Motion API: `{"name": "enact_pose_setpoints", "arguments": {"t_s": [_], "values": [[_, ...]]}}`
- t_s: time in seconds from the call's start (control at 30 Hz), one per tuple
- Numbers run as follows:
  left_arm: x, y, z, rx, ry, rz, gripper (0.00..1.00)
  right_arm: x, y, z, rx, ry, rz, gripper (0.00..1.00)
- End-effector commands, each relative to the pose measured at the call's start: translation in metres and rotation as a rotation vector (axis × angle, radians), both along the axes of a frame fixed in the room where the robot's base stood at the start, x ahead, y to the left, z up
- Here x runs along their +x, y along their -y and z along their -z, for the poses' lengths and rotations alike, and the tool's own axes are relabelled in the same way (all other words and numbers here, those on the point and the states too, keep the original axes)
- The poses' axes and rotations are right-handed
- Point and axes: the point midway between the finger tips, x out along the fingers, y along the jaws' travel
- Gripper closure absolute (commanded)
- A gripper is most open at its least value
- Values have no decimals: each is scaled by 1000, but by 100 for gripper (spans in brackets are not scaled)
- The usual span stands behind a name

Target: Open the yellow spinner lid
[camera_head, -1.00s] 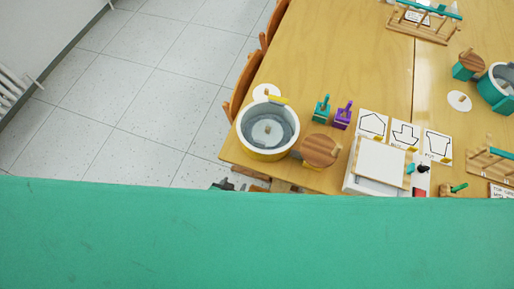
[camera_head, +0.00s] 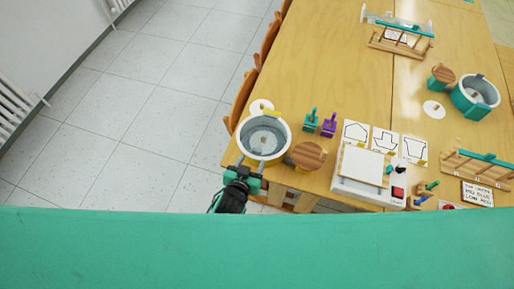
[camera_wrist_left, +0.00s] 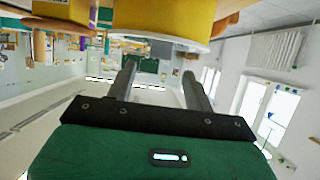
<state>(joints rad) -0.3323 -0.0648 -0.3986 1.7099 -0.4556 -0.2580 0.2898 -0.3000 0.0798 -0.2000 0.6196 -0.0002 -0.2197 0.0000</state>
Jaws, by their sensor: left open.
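The yellow spinner (camera_head: 263,137) is a round tub with a yellow outside, a pale rim and a grey inside, at the table's near left corner. A yellow tab (camera_head: 271,113) sits at its far rim. I cannot tell whether a clear lid covers the tub. My left gripper (camera_head: 251,161) is open and empty at the tub's near side, its two fingers pointing toward it. In the left wrist view, the yellow tub wall (camera_wrist_left: 165,18) fills the top, beyond the two spread fingers (camera_wrist_left: 159,70). Whether they touch it is unclear. My right gripper does not show.
A round wooden piece (camera_head: 308,155) stands right of the tub, and a white disc with a knob (camera_head: 261,106) lies behind it. Teal (camera_head: 311,120) and purple (camera_head: 329,125) tools stand nearby. A white box (camera_head: 362,168) is further right. Chairs (camera_head: 243,95) line the left edge.

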Motion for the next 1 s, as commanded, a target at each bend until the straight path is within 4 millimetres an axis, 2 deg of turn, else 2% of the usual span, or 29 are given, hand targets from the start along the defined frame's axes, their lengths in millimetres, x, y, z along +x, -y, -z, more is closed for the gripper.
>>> {"name": "enact_pose_setpoints", "arguments": {"t_s": [0.2,0.4,0.6,0.87,0.9,1.0], "values": [[33,10,12,1,-1,-1,47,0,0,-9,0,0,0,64],[53,17,22,2,-1,-1,47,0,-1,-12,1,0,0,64],[62,20,27,0,-1,0,47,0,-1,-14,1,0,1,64],[63,20,27,0,0,0,47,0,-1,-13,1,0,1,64],[63,20,27,0,0,0,49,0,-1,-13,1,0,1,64],[63,20,28,0,-1,0,69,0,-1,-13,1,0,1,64]]}}
